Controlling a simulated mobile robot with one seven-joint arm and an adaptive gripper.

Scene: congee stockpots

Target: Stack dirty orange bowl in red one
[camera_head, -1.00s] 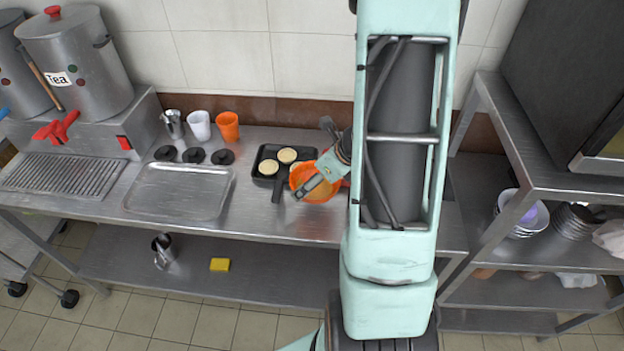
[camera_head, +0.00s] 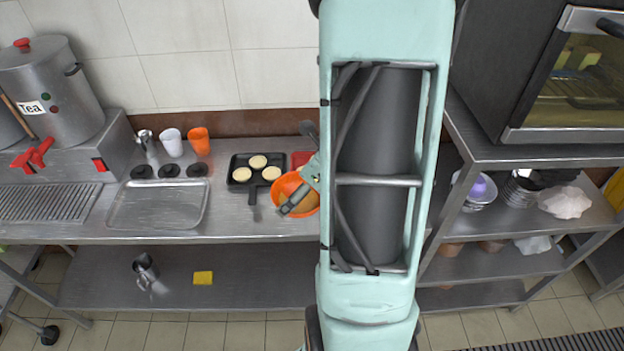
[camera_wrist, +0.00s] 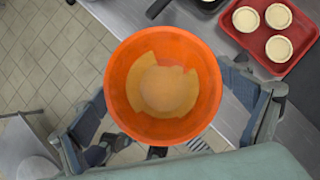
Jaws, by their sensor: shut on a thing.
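The orange bowl (camera_head: 297,192) is held by my gripper (camera_head: 291,207) near the front of the steel counter, just right of the black pan. In the wrist view the orange bowl (camera_wrist: 163,50) fills the middle, with yellowish residue inside. My gripper's fingers (camera_wrist: 172,112) lie on its left and right, and it is shut on the bowl. The bowl's height above the counter is hard to tell. I cannot make out a red bowl in either view; my arm hides part of the counter.
A black pan (camera_head: 241,185) with three round pale cakes stands left of the bowl. A red tray (camera_wrist: 286,62) with several tarts lies to the right in the wrist view. A metal tray (camera_head: 157,205) and cups are further left. Steel shelves (camera_head: 530,222) stand at right.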

